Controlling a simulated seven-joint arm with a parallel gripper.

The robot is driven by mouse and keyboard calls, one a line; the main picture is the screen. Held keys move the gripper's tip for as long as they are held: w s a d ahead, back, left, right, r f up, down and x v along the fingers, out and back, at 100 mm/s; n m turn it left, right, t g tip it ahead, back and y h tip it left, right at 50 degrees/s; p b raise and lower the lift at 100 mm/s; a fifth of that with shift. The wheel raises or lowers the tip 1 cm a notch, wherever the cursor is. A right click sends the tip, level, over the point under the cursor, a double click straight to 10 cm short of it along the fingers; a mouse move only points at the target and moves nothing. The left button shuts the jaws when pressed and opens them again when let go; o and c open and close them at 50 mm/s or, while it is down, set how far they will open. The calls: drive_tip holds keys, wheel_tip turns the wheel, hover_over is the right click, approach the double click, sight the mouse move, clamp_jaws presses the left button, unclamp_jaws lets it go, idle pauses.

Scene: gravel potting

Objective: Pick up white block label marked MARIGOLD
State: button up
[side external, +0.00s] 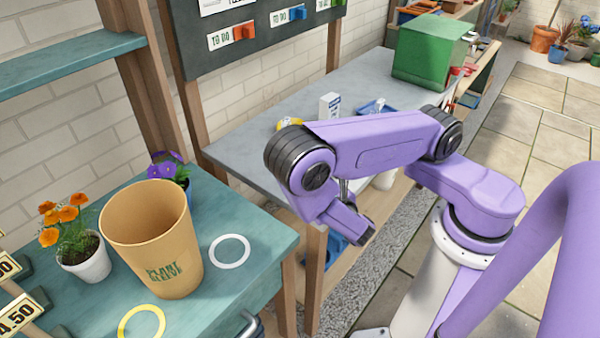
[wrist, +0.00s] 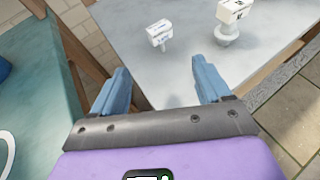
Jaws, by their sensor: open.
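Two small white block labels stand on the grey bench in the wrist view. The nearer label (wrist: 158,31) sits on a short stem, left of centre, with dark print too small to read. The other label (wrist: 234,10) stands on a wider pale base at the upper right, and its print is also unclear. I cannot tell which is marked MARIGOLD. My gripper (wrist: 161,84) is open and empty, with blue fingers apart. The labels lie beyond its fingertips, touching neither. In the side external view, my arm hides the fingertips and part of the bench.
The grey bench (side external: 247,150) carries a white carton (side external: 330,105), a blue tray (side external: 373,106) and a green box (side external: 432,52). The teal table (side external: 235,215) at left holds a plant sleeve (side external: 150,238), orange flowers (side external: 66,222) and a white ring (side external: 230,251). A gap separates table and bench.

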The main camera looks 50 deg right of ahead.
drive_tip(key=x, duration=0.8)
drive_tip(key=shift+d, duration=0.1)
drive_tip(key=shift+x, duration=2.7)
drive_tip(key=shift+f, duration=0.1)
drive_tip(key=shift+s, duration=0.1)
drive_tip(key=shift+c, duration=0.2)
drive_tip(key=c, duration=1)
